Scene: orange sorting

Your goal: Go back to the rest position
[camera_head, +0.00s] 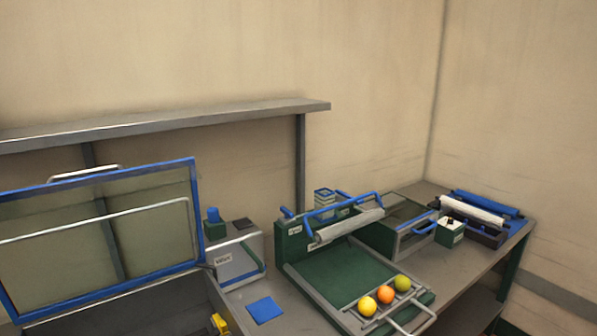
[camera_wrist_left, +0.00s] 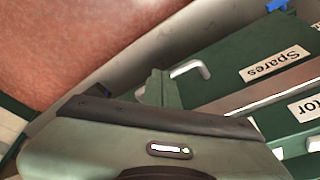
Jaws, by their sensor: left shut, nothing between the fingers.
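My left gripper (camera_wrist_left: 158,82) fills the lower part of the left wrist view. Its short green fingers are together in the middle of the dark rail, with nothing between them. Behind them are green drawer fronts (camera_wrist_left: 228,84), one labelled "Spares". Neither gripper shows in the head view, and my right gripper is in no view. In the head view, a yellow fruit (camera_head: 367,306), an orange one (camera_head: 385,294) and a green one (camera_head: 402,283) lie in a row at the front of a green tray (camera_head: 335,268).
A blue-framed glass panel (camera_head: 150,230) stands raised at the left. A blue square (camera_head: 264,309) lies on the bench. A lidded box (camera_head: 405,240), a small green box (camera_head: 451,232) and a rack with rollers (camera_head: 490,208) stand at the right. A shelf (camera_head: 200,119) runs along the wall.

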